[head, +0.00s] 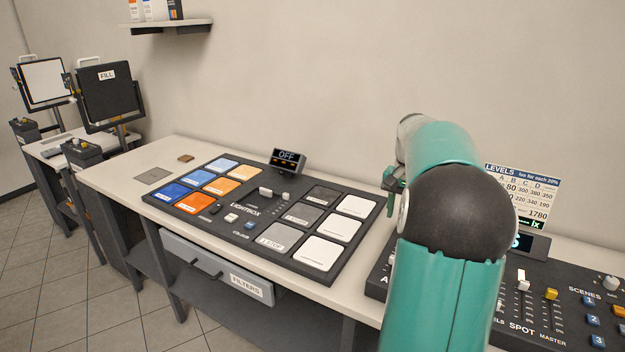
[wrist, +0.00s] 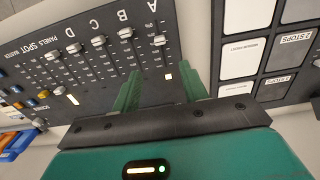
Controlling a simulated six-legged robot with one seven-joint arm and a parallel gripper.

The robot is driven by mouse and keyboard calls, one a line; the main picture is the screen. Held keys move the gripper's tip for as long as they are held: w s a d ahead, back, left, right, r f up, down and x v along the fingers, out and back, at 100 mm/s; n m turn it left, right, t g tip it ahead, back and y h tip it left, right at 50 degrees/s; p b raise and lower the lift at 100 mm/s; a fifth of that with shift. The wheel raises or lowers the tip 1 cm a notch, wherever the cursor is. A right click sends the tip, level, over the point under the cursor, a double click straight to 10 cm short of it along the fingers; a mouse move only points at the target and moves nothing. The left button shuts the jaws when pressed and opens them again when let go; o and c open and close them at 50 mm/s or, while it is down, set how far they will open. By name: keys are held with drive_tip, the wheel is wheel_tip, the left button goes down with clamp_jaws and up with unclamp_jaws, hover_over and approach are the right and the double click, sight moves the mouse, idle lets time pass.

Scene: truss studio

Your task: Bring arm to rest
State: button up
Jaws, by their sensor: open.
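My gripper (wrist: 162,88) is open and empty in the wrist view, its two green fingers apart. In the head view my teal arm rises at the right and hides part of the console (head: 545,300).
The bench (head: 130,175) runs along the wall. A small display reading OFF (head: 288,160) and a LEVELS card (head: 530,197) stand at the back. A FILTERS drawer (head: 225,272) is below. Panel lights, one marked FILL (head: 108,95), stand far left. A shelf (head: 170,27) is above.

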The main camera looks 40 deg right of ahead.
drive_tip(key=w+a+r+n+t+h, duration=0.1)
drive_tip(key=a+r+n, duration=0.2)
drive_tip(key=a, duration=0.9)
drive_tip(key=w+a+r+n+t, duration=0.1)
drive_tip(key=w+a+r+n, duration=0.15)
drive_tip(key=a, duration=0.95)
drive_tip(key=s+a+f+n+t, duration=0.1)
drive_tip(key=s+a+n, duration=0.1)
drive_tip(key=s+a, duration=0.2)
drive_tip(key=s+a+f+n+t, duration=0.1)
drive_tip(key=s+a+f+n, duration=0.1)
drive_tip(key=a, duration=0.7)
drive_tip(key=s+a+f+n+t+y, duration=0.1)
drive_tip(key=s+a+n, duration=0.3)
drive_tip(key=s+a, duration=0.2)
drive_tip(key=shift+s+a+f+t, duration=0.25)
drive_tip(key=shift+a+t, duration=0.05)
drive_tip(key=shift+a, duration=0.5)
drive_tip(key=shift+c, duration=0.8)
drive_tip(key=shift+d, duration=0.2)
